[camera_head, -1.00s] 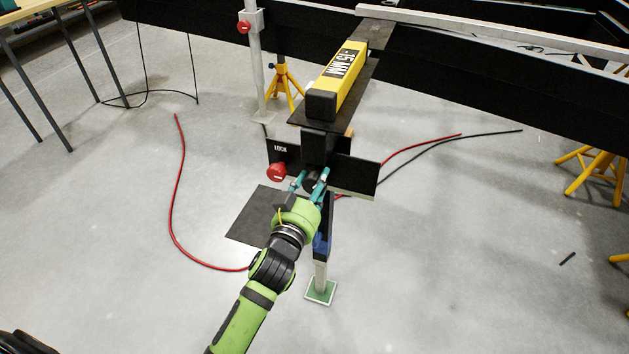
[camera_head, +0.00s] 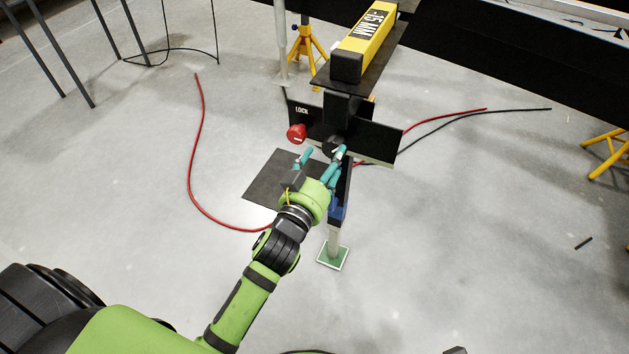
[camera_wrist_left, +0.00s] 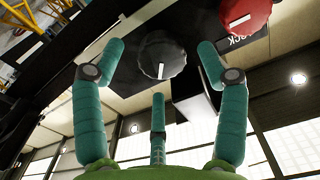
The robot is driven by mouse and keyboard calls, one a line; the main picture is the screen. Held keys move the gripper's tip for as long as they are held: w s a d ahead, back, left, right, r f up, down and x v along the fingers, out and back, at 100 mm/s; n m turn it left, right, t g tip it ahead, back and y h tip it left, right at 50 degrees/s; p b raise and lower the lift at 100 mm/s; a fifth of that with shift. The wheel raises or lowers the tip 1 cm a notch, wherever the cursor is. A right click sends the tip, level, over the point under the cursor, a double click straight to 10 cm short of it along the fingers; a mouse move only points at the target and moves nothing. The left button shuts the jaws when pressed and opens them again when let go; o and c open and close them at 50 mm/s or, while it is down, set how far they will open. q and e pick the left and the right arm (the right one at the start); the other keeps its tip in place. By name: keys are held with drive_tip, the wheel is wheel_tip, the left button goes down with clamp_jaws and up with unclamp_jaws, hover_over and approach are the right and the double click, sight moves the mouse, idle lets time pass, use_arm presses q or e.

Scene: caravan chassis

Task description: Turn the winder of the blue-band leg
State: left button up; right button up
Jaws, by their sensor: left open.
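The winder (camera_head: 332,147) is a round black knob at the front of a black bracket. In the left wrist view the winder (camera_wrist_left: 161,60) shows a white mark on its face. The leg (camera_head: 334,240) stands upright below the bracket with a blue band (camera_head: 337,211) and a green foot plate (camera_head: 333,257). My left gripper (camera_head: 323,153) is open just in front of the winder, its teal fingers spread. In the left wrist view the winder lies beyond and between the fingertips, with no contact visible. My right gripper is not in view.
A red knob (camera_head: 296,133) beside a "LOCK" label sits left of the winder. A yellow "-15 MM" bar (camera_head: 366,39) lies above. A dark plate (camera_head: 273,177) is behind my left gripper. A red hose (camera_head: 190,165) curves across the floor.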

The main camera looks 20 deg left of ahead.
use_arm(q)
drive_tip(key=s, duration=0.7)
drive_tip(key=shift+s+a, duration=0.15)
drive_tip(key=shift+s, duration=0.25)
